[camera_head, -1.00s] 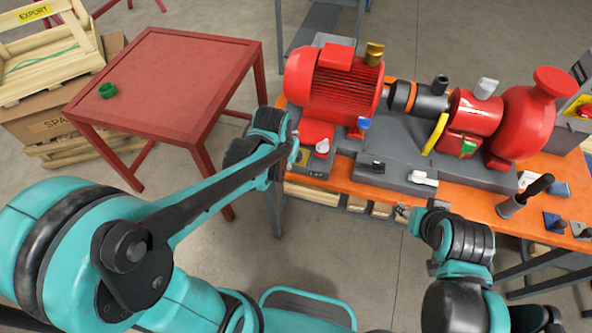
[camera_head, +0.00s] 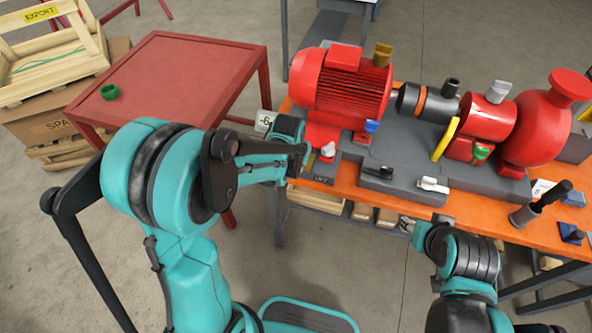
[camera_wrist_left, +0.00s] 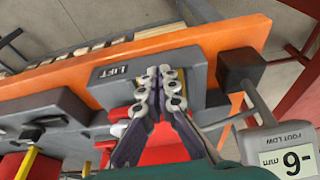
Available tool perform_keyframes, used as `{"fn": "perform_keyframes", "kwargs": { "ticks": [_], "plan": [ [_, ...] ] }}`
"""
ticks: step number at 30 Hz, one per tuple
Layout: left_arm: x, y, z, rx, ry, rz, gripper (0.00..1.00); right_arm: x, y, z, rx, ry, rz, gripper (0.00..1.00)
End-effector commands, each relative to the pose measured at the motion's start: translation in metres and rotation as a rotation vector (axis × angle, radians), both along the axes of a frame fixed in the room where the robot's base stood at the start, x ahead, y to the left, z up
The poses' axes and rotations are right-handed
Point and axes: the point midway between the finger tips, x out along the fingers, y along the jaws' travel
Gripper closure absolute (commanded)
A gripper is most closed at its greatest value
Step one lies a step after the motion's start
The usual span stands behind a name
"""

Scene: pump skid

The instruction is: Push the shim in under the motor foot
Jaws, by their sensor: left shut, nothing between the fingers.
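The red motor (camera_head: 345,88) stands on the grey skid at the left end of the orange bench. Its near left foot (camera_head: 320,136) is red and partly hidden by my left gripper (camera_head: 304,158). In the left wrist view, the left gripper (camera_wrist_left: 160,80) is shut and empty, its fingertips at the grey block with the LIFT label (camera_wrist_left: 122,72). Whether they touch the block I cannot tell. I cannot make out the shim in either view. My right gripper (camera_head: 408,226) is low before the bench's front edge; its fingers are too small to read.
A black-ended lever (camera_wrist_left: 240,68) and a "FOOT LOW -6 mm" tag (camera_wrist_left: 290,155) are close beside the left gripper. A white-handled piece (camera_head: 432,185) and a dark block (camera_head: 378,172) are on the skid's front. The red table (camera_head: 190,75) stands at left.

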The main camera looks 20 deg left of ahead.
Motion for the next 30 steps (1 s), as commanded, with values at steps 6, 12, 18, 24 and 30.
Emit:
{"fn": "perform_keyframes", "kwargs": {
  "ticks": [6,12,18,24,30],
  "plan": [
    [0.000,0.000,0.000,0.000,0.000,0.000,1.00,0.000,0.000,0.000,0.000,0.000,0.000,0.60],
    [0.016,-0.001,0.000,0.000,0.000,0.000,1.00,0.000,0.000,-0.002,0.000,0.000,0.000,0.60],
    [0.047,-0.002,0.000,0.000,0.000,0.000,1.00,0.000,0.000,-0.005,0.000,0.000,0.000,0.60],
    [0.048,-0.002,0.000,0.000,0.000,0.000,1.00,0.000,0.000,-0.005,0.000,0.000,0.000,0.60],
    [0.047,-0.002,0.000,0.000,0.000,0.000,1.00,0.000,0.000,-0.005,0.000,0.000,0.000,0.60]
  ]
}}
